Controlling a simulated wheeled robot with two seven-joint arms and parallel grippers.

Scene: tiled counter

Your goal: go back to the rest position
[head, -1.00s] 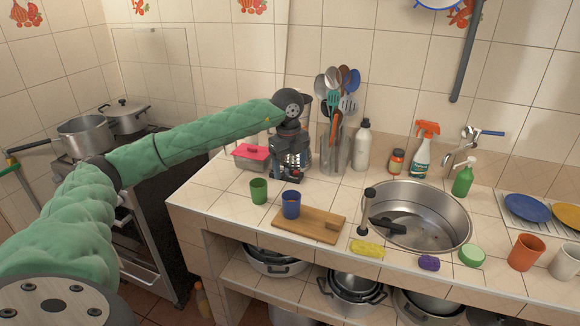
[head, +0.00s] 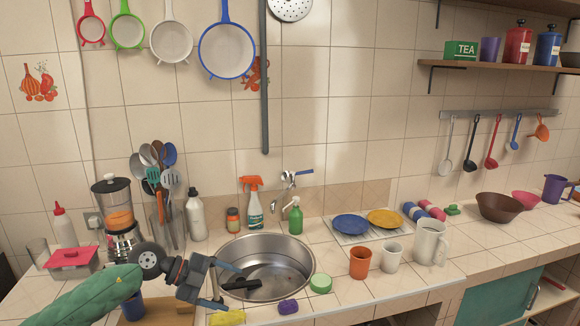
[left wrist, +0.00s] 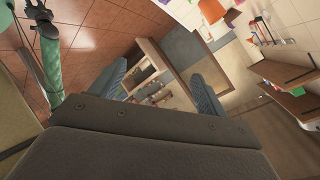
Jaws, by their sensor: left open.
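My left gripper (head: 230,287) is open and empty in the head view. Its jaws point right, in front of the sink's left rim, and they look clear of the counter. My green left arm comes in from the lower left. In the left wrist view, the two finger pads (left wrist: 157,92) stand apart with nothing between them. Beyond them are the tiled floor and cabinets.
The sink (head: 285,253) lies behind the jaws. A blue cup (head: 132,306) and cutting board (head: 165,312) are partly hidden by my arm. A yellow sponge (head: 228,317) lies below the gripper. A blender (head: 119,220) and utensil holder (head: 168,228) stand behind.

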